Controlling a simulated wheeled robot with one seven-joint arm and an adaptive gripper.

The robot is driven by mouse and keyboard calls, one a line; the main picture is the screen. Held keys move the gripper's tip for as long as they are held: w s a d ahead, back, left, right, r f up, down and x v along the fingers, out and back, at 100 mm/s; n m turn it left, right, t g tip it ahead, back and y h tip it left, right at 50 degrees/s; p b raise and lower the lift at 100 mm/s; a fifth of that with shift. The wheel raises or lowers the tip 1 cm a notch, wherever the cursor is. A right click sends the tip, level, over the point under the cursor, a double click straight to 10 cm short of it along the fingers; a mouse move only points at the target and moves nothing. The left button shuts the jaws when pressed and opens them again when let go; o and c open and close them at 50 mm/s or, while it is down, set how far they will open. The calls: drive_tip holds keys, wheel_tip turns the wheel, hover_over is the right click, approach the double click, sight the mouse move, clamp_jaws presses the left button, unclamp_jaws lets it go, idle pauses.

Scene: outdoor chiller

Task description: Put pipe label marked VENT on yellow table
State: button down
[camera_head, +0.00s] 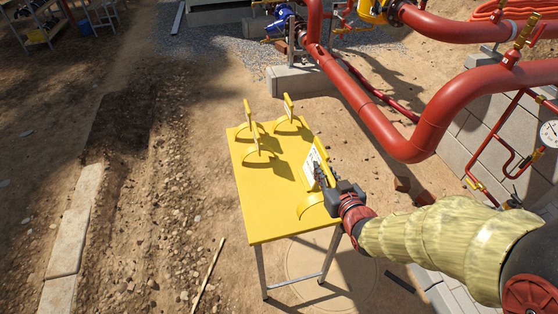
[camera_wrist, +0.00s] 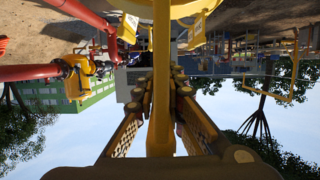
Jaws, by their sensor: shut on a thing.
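The yellow table (camera_head: 265,220) stands on the dirt ground in the head view. My gripper (camera_head: 330,186) is over its right edge, shut on a yellow pipe label (camera_head: 312,204) with a curved base and an upright plate with a white face. The base is at the tabletop; I cannot tell whether it touches. In the wrist view the label's plate (camera_wrist: 160,80) is edge-on between the fingers of my gripper (camera_wrist: 161,100). Its lettering is unreadable. Three similar yellow labels stand on the table's far part: left (camera_head: 248,116), right (camera_head: 288,108) and nearer (camera_head: 256,141). Their lettering is unreadable too.
Thick red pipes (camera_head: 385,132) run along the right and behind the table. A grey block wall (camera_head: 505,135) and a pressure gauge (camera_head: 549,133) are at right. The table's near left part is bare. Pale kerb slabs (camera_head: 68,242) lie at left.

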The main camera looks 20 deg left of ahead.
drive_tip(key=w+a+f+b, duration=0.3)
drive_tip(key=w+a, duration=0.1)
drive_tip(key=a, duration=0.6)
drive_tip(key=w+a+f+b, duration=0.2)
drive_tip(key=a+f, duration=0.2)
drive_tip(key=f, duration=0.4)
drive_tip(key=shift+f+b, duration=0.4)
drive_tip(key=c, duration=1.8)
unclamp_jaws()
drive_tip(key=shift+r, duration=0.1)
drive_tip(key=shift+c, duration=0.2)
drive_tip(key=p+v, duration=0.2)
drive_tip(key=v, duration=1)
drive_tip(key=shift+d+p, duration=0.2)
drive_tip(key=shift+p, duration=0.1)
